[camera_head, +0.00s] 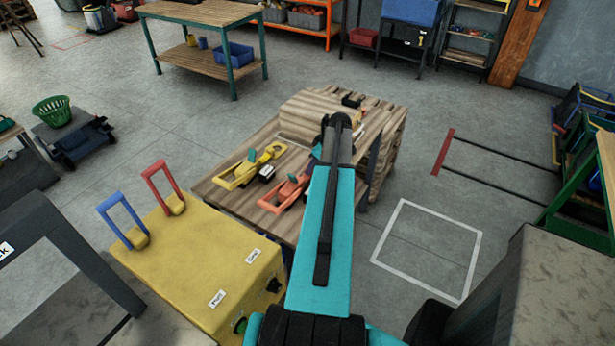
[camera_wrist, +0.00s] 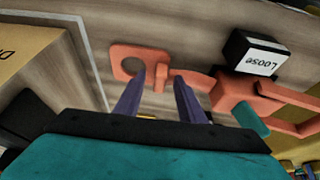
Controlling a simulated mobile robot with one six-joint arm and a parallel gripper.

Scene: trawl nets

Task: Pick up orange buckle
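The orange buckle (camera_head: 288,191) lies on the wooden worktable, in front of a similar yellow buckle. In the wrist view, the orange buckle (camera_wrist: 228,93) has a flat plate with a hole at its left end, a narrow upright tab beside it, and a frame with a teal piece at right. My gripper (camera_wrist: 162,80) is open, with its two purple fingers apart. The tab shows between the fingertips; I cannot tell whether they touch it. In the head view my teal arm hides most of the gripper.
The yellow buckle (camera_head: 250,168) lies close behind the orange one. A black block labelled "Loose" (camera_wrist: 258,53) stands beside the orange buckle. A yellow box (camera_head: 195,262) with red and blue handles stands left of my arm.

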